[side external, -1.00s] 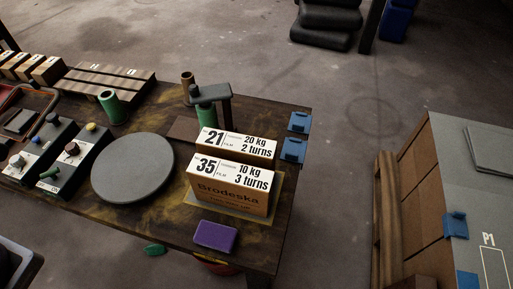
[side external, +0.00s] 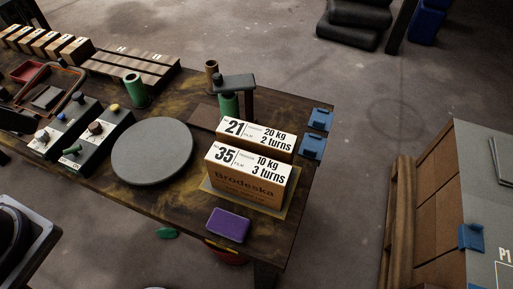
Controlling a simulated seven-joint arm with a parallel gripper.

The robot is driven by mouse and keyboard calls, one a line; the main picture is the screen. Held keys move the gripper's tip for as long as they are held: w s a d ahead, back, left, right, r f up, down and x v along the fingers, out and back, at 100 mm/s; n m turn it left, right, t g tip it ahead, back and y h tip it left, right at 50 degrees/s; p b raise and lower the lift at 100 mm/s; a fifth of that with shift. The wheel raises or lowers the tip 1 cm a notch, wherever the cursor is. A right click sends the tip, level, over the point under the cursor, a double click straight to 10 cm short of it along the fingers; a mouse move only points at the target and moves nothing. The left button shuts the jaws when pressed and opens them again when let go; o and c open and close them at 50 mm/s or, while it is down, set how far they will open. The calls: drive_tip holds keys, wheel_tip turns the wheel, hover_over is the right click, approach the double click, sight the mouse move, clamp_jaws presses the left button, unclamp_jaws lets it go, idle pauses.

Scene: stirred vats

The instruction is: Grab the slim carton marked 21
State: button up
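The slim carton marked 21 (side external: 257,138) stands on the dark wooden table behind the carton marked 35. Its white top reads "20 kg, 2 turns". The carton marked 35 (side external: 247,177) is the front one, brown with "Brodeska" on its side, and hides most of the slim carton's near face. The 35 carton stands on a yellowish mat (side external: 277,209). My gripper is not in view, and nothing is seen touching either carton.
A grey round plate (side external: 152,151) lies left of the cartons. A post with a dark flat head (side external: 234,82) stands close behind the 21 carton. Blue clips (side external: 313,146) sit on the right edge; a purple block (side external: 228,225) lies in front.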

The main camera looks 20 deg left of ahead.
drive_tip(key=o, duration=0.5)
drive_tip(key=m+g+h, duration=0.7)
drive_tip(key=m, duration=0.9)
hover_over(253, 132)
drive_tip(key=s+a, duration=0.7)
drive_tip(key=a, duration=0.2)
wheel_tip(253, 132, down, 19)
drive_tip(key=w+d+f+h, duration=0.1)
drive_tip(key=w+f+h, duration=0.1)
drive_tip(key=w+d+f+m+t+h, duration=0.1)
drive_tip(key=w+f+h, duration=0.1)
drive_tip(key=w+f, duration=0.1)
drive_tip(key=w+d+f+h, duration=0.1)
drive_tip(key=w+f+h, duration=0.1)
drive_tip(key=shift+w+d+f+m+t, duration=0.2)
drive_tip(key=shift+f+m+t, duration=0.1)
drive_tip(key=shift+m, duration=0.1)
drive_tip(key=x, duration=0.7)
drive_tip(key=shift+s+d+r, duration=0.1)
drive_tip(key=shift+s+r, duration=0.05)
drive_tip(key=shift+s, duration=0.1)
